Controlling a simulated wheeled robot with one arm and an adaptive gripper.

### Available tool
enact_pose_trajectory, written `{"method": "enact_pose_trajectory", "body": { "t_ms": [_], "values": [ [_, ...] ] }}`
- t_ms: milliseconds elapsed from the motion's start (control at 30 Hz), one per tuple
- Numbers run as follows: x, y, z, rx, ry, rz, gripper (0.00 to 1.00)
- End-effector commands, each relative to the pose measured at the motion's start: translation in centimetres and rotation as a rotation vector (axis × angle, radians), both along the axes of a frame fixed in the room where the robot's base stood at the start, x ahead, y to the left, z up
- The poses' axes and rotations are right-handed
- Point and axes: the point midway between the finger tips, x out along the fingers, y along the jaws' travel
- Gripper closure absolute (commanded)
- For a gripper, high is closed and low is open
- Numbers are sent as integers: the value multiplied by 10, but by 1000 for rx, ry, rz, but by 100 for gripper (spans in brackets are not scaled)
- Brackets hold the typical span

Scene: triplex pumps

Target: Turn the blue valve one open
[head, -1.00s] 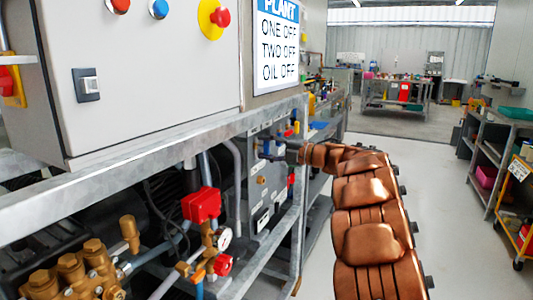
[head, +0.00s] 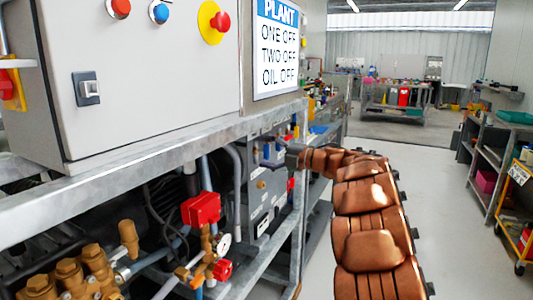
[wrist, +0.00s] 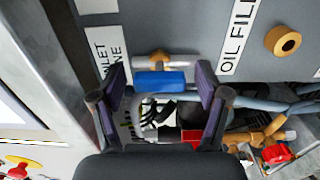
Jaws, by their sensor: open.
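The blue valve handle (wrist: 161,82) sits on a brass valve body (wrist: 160,60) on the grey panel, beside a label reading "INLET ... NE" (wrist: 108,58). In the wrist view my gripper (wrist: 160,80) is open, with one finger on each side of the blue handle. No contact between fingers and handle can be made out. In the head view my gripper (head: 284,157) is small and partly hidden, close to the panel, with a blue part (head: 268,150) beside it.
An "OIL FILL" label (wrist: 238,38) and a brass fitting (wrist: 282,41) are to the right on the panel. A metal frame rail (head: 150,150) runs beside the arm. Red-handled valves (head: 201,208) and brass pump parts (head: 70,275) are lower left. Floor (head: 440,180) at right is open.

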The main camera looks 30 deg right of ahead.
Motion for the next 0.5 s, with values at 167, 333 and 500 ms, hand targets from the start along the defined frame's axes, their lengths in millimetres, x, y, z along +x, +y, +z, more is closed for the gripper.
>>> {"method": "enact_pose_trajectory", "body": {
  "t_ms": [167, 333, 500],
  "values": [
    [-3, -2, 0, 0, 0, -1, 25],
    [-19, -13, 0, 1, 0, -5, 25],
    [-47, -30, 1, 1, -1, -4, 25]
  ]
}}
